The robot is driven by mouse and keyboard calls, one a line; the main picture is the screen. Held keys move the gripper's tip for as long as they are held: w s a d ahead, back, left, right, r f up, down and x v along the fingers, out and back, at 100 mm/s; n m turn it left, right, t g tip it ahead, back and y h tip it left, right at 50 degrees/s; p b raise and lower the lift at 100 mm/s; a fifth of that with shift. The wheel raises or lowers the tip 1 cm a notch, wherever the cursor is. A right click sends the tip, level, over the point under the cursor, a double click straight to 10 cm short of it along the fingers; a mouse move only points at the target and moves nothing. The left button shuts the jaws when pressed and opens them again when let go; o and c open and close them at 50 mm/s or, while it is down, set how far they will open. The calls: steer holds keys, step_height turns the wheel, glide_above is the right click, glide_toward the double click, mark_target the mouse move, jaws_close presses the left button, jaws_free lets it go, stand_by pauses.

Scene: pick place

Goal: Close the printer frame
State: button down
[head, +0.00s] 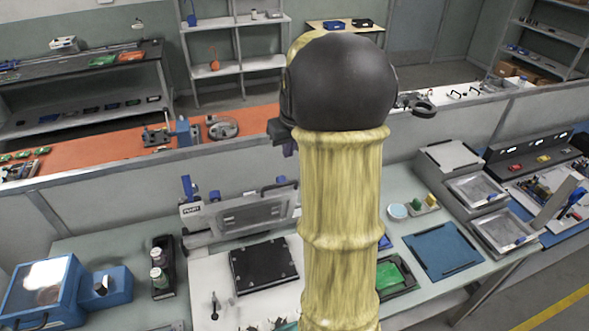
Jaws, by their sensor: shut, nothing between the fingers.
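The printer frame (196,217) is a grey metal frame with a mesh panel and a dark handle along its top edge. It stands tilted up at the back of the printer, left of my arm. The printer's pale base (208,272) lies in front of it, with a flat black plate (264,265) on it. My arm, in a yellow sleeve with a black joint, rises through the middle of the picture and hides the frame's right end and part of the base. My gripper cannot be made out in this view.
A blue machine (36,295) and a black holder with bottles (162,268) stand at left. Right of my arm are a green board in a black tray (396,275), a blue mat (444,250) and grey trays (504,230). A low partition runs behind the bench.

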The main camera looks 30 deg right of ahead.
steer(key=shift+w+d+r, duration=0.15)
steer(key=shift+d+r, duration=0.2)
steer(key=shift+d, duration=0.35)
steer(key=f+p, duration=0.1)
steer(key=f, duration=0.2)
steer(key=f+p, duration=0.2)
steer(key=f, duration=0.1)
steer(key=s+f+p, duration=0.1)
steer(key=f+p, duration=0.1)
steer(key=f, duration=0.1)
steer(key=shift+a, duration=0.1)
steer(key=shift+f, duration=0.2)
